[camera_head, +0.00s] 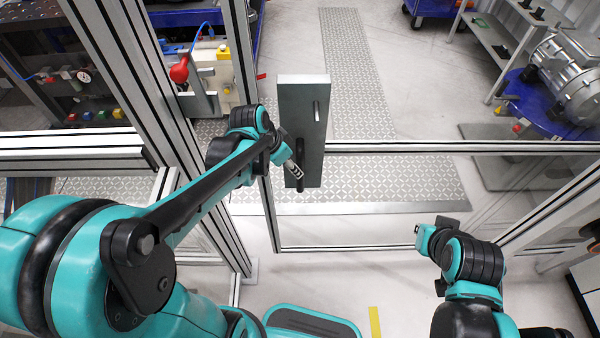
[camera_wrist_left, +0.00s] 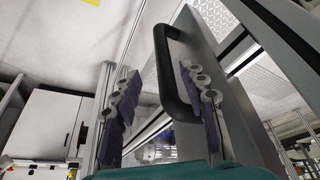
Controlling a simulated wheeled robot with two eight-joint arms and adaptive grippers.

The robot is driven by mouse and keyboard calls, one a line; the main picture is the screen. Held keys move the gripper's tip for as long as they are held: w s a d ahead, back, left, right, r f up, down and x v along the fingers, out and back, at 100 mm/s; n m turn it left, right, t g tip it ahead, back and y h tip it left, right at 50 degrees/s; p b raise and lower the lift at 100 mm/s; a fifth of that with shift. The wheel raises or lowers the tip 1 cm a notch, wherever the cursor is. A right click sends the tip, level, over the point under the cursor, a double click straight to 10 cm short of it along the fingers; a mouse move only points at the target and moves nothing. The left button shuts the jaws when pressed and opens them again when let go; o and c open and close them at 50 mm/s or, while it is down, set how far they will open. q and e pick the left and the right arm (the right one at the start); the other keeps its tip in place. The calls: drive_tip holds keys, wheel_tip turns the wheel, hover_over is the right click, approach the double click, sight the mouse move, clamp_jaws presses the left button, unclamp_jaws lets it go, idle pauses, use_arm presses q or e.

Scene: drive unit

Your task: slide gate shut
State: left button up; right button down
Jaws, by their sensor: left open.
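The gate is a clear panel in an aluminium frame, with its bottom rail (camera_head: 350,249) near the floor. A tall grey plate (camera_head: 304,100) at its left end carries a black bar handle (camera_head: 300,185). My left gripper (camera_head: 294,170) is at this handle. In the left wrist view its two fingers (camera_wrist_left: 162,108) are open, with the handle (camera_wrist_left: 163,65) between them, closer to the right-hand finger. Whether a finger touches the handle, I cannot tell. My right gripper (camera_head: 428,238) is low at the right, away from the gate handle; its fingers are not clear.
Aluminium posts (camera_head: 150,90) stand left of the gate. A fixture with a red knob (camera_head: 180,70) sits behind them. Beyond the gate lie patterned floor plates (camera_head: 350,75). A blue cart with a metal motor (camera_head: 570,75) stands at the far right.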

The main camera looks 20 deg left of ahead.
use_arm(q)
drive_tip(key=shift+m, duration=0.4)
drive_tip(key=x, duration=0.3)
drive_tip(key=b+x, duration=0.1)
drive_tip(key=x, duration=0.2)
drive_tip(key=b+x, duration=0.1)
drive_tip(key=x, duration=0.2)
drive_tip(key=shift+w+f, duration=0.2)
drive_tip(key=shift+w, duration=0.2)
drive_tip(key=shift+c, duration=0.4)
clamp_jaws()
